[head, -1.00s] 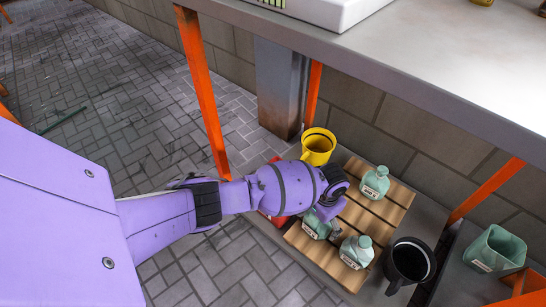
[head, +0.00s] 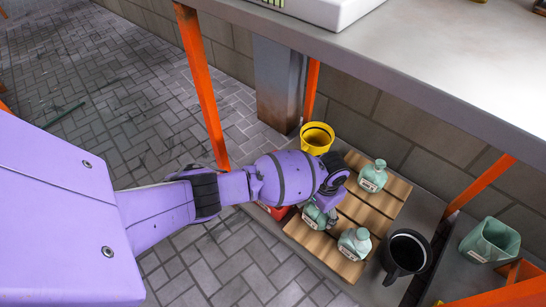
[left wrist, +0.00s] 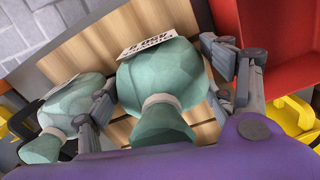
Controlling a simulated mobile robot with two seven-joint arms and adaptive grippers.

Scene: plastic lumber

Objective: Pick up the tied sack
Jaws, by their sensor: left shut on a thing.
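A teal tied sack (head: 313,217) with a pale tie and a white label is at the left side of a slatted wooden board (head: 372,208), partly hidden by my left gripper (head: 328,202). In the left wrist view, my left gripper (left wrist: 168,95) has a finger on each side of this sack (left wrist: 155,75) and is shut on it. I cannot tell whether the sack is clear of the slats. Two similar sacks stand on the board, one at the back (head: 373,178) and one at the front (head: 354,243). My right gripper is not in view.
A red container (head: 274,211) is beside the held sack. A teal vessel (head: 488,243) is farther right. The grey bench top (head: 450,80) overhangs, with orange legs (head: 203,95).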

